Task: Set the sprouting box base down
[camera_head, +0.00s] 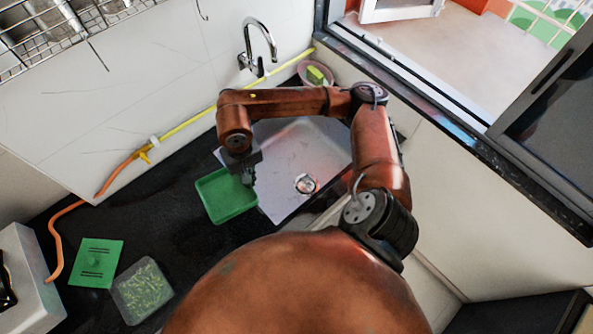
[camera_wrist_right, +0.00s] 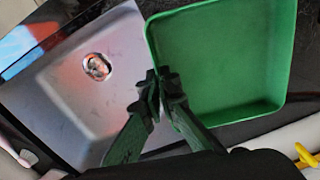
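The sprouting box base (camera_head: 224,196) is an empty green tray, at the left edge of the sink in the head view. In the right wrist view the base (camera_wrist_right: 225,60) fills the upper right, its open side facing the camera. My right gripper (camera_head: 248,178) is at the base's sink-side rim. In the right wrist view its fingertips (camera_wrist_right: 160,82) are closed together on that rim. The base looks about level, over or on the black counter; I cannot tell whether its underside touches. My left gripper is not in view.
The metal sink (camera_head: 300,150) with its drain lies right of the base. A green slotted lid (camera_head: 96,262) and a box of sprouts (camera_head: 142,290) lie on the counter at lower left. An orange hose (camera_head: 58,230) runs along the left. Black counter is bare between them.

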